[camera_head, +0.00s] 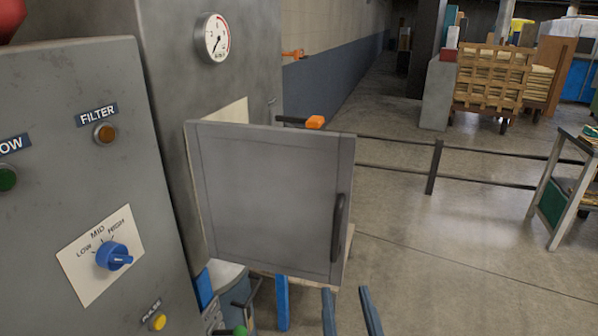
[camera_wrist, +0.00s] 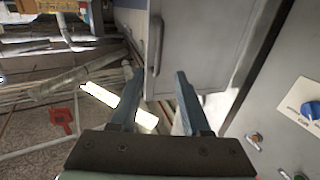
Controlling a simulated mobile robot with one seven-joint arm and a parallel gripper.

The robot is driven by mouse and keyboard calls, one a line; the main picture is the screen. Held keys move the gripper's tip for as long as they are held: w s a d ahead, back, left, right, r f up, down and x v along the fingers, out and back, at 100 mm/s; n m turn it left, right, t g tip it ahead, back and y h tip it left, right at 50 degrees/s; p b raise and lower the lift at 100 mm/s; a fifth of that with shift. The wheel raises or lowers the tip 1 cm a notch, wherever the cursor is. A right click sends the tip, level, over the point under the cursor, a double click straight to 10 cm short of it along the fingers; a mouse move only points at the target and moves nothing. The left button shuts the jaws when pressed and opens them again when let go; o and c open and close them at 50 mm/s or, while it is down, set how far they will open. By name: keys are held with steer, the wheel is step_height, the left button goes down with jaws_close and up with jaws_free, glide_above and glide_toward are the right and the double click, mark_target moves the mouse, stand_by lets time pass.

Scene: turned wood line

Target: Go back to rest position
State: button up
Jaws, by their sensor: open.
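My gripper (camera_head: 347,300) shows at the bottom of the head view as two blue-grey fingers, spread apart. In the wrist view my gripper (camera_wrist: 155,75) is open, with nothing between its fingertips. A grey hinged door (camera_head: 265,195) with a dark vertical handle (camera_head: 338,228) stands in front of the machine cabinet, to the upper left of my fingers. In the wrist view the handle (camera_wrist: 156,45) lies beyond the fingertips. The picture does not clearly show how far it is from them. My fingers are not closed around it.
At the left is a control panel (camera_head: 60,150) with a blue knob (camera_head: 113,256). A pressure gauge (camera_head: 216,38) sits on the cabinet. A dark railing (camera_head: 436,168) runs behind the door. A cart (camera_head: 560,190) stands at the right. The floor (camera_head: 460,255) between is clear.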

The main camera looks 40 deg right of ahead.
steer(key=w+a+r+n+t+y, duration=0.2)
steer(key=w+a+r+t, duration=0.3)
steer(key=r, duration=0.4)
steer(key=w+a+r+n+t+y, duration=0.2)
steer(key=w+a+r+t, duration=0.1)
steer(key=w+a+r, duration=0.5)
steer(key=s+a+r+n+t+y, duration=0.2)
steer(key=a+r+t+y, duration=0.1)
steer(key=a+r, duration=0.4)
steer(key=s+a+r+n+t+y, duration=0.2)
steer(key=a+r+y, duration=0.3)
steer(key=a+r, duration=0.3)
step_height(320, 180, up, 4)
steer(key=shift+s+f+n+t+y, duration=0.2)
steer(key=shift+s+n+t+y, duration=0.1)
steer(key=shift+s+t, duration=0.35)
steer(key=shift+w, duration=0.15)
